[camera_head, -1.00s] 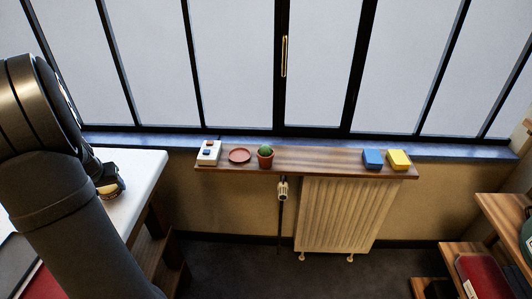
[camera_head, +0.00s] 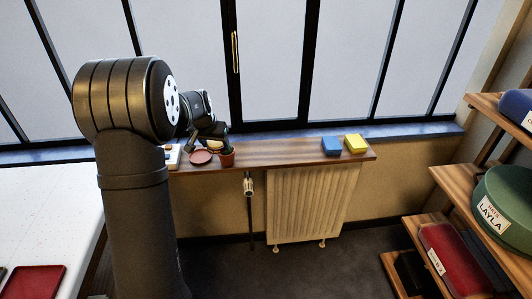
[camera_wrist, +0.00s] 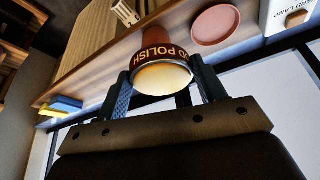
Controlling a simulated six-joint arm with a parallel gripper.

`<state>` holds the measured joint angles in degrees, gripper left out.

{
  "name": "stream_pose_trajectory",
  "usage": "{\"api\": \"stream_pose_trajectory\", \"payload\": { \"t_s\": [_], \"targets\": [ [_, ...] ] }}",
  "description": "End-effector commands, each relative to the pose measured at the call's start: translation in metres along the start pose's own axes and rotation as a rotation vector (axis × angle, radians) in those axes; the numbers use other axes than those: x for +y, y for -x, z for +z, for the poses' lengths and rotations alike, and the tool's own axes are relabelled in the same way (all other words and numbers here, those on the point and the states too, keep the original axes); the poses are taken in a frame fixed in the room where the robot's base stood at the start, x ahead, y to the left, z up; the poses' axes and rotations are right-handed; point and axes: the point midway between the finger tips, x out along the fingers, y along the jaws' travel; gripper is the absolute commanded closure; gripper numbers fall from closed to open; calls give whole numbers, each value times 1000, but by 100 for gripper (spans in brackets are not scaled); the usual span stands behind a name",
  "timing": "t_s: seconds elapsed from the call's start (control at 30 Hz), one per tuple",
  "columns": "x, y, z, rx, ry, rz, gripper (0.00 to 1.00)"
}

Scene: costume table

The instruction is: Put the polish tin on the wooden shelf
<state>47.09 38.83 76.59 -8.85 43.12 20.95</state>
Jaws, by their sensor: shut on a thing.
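The polish tin (camera_wrist: 162,76) is a round, dark-banded tin with "POLISH" lettering and a pale end face. My gripper (camera_wrist: 164,84) is shut on it, one finger on each side. In the head view my gripper (camera_head: 214,141) is over the left part of the wooden shelf (camera_head: 285,153), which runs under the window above the radiator. Only a bit of the tin shows there, beside the fingers. In the wrist view the shelf (camera_wrist: 182,46) lies beyond the tin. I cannot tell the gap between tin and shelf.
On the shelf, a white box (camera_head: 173,154), a red saucer (camera_head: 201,157) and a terracotta pot (camera_head: 227,159) stand close to my gripper. A blue block (camera_head: 331,146) and a yellow block (camera_head: 355,144) stand at the right. The shelf between pot and blue block is clear.

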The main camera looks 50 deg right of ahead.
Motion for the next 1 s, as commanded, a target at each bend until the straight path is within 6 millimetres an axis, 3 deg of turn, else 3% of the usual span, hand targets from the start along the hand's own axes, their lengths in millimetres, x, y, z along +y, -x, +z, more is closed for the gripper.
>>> {"api": "stream_pose_trajectory", "payload": {
  "t_s": [0.03,0.2,0.3,0.5,0.67,1.0],
  "targets": [
    [30,-4,-11,0,-42,17,69],
    [112,-13,-33,0,-149,60,69],
    [150,-16,-41,0,-197,80,69],
    [194,-18,-46,0,-250,102,69],
    [189,-29,-48,-3,-256,105,69],
    [121,-82,-60,-2,-255,105,69]
  ]
}}
